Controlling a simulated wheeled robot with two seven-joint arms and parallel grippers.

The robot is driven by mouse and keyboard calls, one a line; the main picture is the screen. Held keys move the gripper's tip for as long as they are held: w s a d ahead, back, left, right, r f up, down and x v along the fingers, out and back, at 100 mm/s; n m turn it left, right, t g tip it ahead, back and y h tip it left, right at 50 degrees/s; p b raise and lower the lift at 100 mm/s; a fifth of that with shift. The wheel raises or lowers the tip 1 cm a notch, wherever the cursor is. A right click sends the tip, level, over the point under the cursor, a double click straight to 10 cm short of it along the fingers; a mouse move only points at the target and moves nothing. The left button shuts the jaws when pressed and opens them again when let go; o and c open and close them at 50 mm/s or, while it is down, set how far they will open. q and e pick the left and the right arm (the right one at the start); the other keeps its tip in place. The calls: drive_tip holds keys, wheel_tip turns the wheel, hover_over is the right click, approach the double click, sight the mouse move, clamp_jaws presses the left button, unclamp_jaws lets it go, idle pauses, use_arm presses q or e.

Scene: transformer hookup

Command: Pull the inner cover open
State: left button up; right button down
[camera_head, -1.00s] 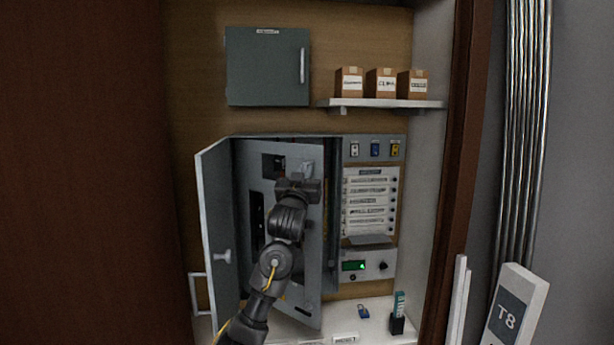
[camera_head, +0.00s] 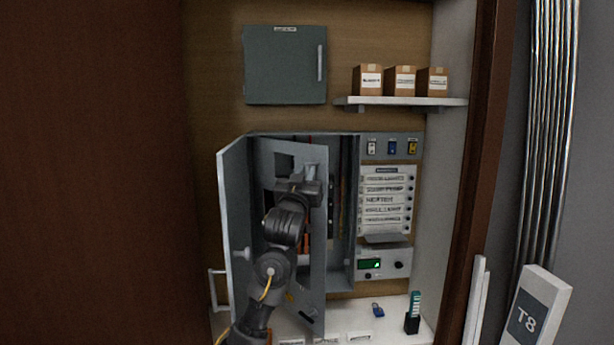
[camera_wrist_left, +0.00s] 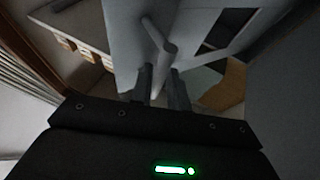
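The inner cover (camera_head: 313,255) is a grey panel with square and slot cutouts, swung partly out from the electrical cabinet with a gap along its right edge. Its pale handle (camera_head: 311,171) is near the top right of the panel. My left gripper (camera_head: 311,181) is at this handle, with the arm crossing in front of the cover. In the left wrist view, the handle (camera_wrist_left: 158,38) runs down between the two close fingers of the gripper (camera_wrist_left: 162,88), which look shut on it. My right gripper is in neither view.
The cabinet's outer door (camera_head: 235,235) stands open at the left, with a knob. Right of the opening are a labelled switch panel (camera_head: 386,200) and a green display box (camera_head: 383,264). A blue padlock (camera_head: 377,310) and a holder (camera_head: 412,322) are on the lower ledge.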

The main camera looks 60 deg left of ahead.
use_arm(q)
drive_tip(key=shift+o, duration=1.2)
drive_tip(key=shift+s+a+r, duration=0.1)
drive_tip(key=shift+s+r, duration=0.1)
drive_tip(key=shift+w, duration=0.1)
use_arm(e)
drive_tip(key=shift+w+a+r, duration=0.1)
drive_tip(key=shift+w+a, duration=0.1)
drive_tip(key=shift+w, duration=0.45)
use_arm(q)
drive_tip(key=shift+f, duration=0.1)
